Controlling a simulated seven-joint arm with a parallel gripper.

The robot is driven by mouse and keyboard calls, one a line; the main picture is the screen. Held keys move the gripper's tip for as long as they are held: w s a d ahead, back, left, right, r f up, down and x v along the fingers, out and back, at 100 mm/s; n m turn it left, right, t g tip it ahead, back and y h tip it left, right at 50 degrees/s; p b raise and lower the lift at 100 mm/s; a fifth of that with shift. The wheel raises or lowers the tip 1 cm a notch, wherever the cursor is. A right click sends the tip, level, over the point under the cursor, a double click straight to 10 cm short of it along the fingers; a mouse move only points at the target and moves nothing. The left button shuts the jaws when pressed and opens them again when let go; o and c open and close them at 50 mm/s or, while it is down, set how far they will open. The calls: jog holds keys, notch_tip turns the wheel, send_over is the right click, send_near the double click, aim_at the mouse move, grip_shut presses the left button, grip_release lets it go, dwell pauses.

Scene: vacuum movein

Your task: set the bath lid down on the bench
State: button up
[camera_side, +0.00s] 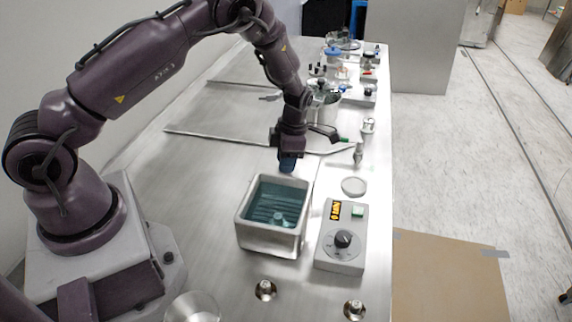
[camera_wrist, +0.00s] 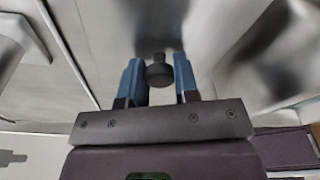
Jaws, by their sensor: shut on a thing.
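My gripper (camera_wrist: 158,78) has its blue fingers on either side of a small dark knob (camera_wrist: 159,72) in the wrist view. In the side view my gripper (camera_side: 288,166) points down above the bench, close behind the bath's far rim. The bath (camera_side: 272,243) is a square metal tub with teal liquid showing inside. I cannot make out a lid plate under the gripper, nor tell whether the knob belongs to the lid. A pale round disc (camera_side: 353,186) lies flat on the bench to the right of the bath; I cannot tell whether it is a lid.
The metal bench (camera_side: 225,165) has bare room left of the bath. Metal rods (camera_side: 215,139) and several small lab items lie farther back. Two small fittings (camera_side: 265,289) (camera_side: 354,309) are at the front.

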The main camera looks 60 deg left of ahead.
jog(key=shift+f, duration=0.85)
jog(key=o, duration=1)
jog(key=shift+f, duration=0.15)
